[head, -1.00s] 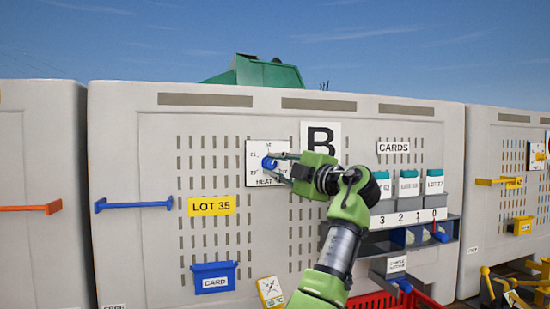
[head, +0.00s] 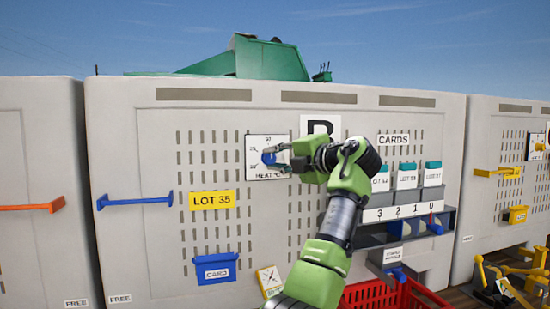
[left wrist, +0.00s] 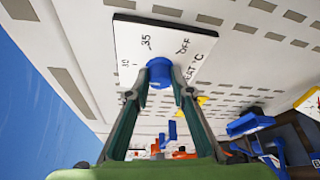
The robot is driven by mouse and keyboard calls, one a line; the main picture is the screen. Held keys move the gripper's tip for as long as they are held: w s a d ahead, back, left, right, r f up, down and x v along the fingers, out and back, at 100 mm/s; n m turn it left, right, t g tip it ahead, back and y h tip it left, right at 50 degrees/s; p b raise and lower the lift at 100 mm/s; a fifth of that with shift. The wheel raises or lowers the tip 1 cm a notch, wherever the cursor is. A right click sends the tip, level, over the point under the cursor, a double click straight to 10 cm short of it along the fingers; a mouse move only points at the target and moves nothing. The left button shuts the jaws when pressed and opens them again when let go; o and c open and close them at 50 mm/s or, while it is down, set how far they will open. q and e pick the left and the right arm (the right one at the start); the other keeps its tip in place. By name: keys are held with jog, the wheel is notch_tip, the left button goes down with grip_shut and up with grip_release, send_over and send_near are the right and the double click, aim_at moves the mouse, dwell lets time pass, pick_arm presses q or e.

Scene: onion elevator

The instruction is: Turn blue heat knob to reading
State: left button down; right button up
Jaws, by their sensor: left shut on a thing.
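The blue heat knob (head: 268,158) sits on a white dial plate (head: 257,143) marked HEAT °C, on the grey container wall under the letter B. My left gripper (head: 271,158) comes from the right and is shut on the knob. In the left wrist view the blue knob (left wrist: 159,70) sits between the two fingertips (left wrist: 160,80), one on each side. The dial plate (left wrist: 130,45) there shows 35 and OFF. I cannot tell which number the knob points at. My right gripper is not in view.
A yellow LOT 35 sign (head: 212,199) and a blue bar handle (head: 135,202) are to the left. A blue CARD holder (head: 215,268) is below. Card slots (head: 405,203) stand right of my arm, above a red crate (head: 385,297).

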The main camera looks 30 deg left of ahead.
pick_arm(q)
jog(key=shift+f, duration=0.15)
jog(key=c, duration=1.8)
grip_release()
jog(key=v, duration=1.2)
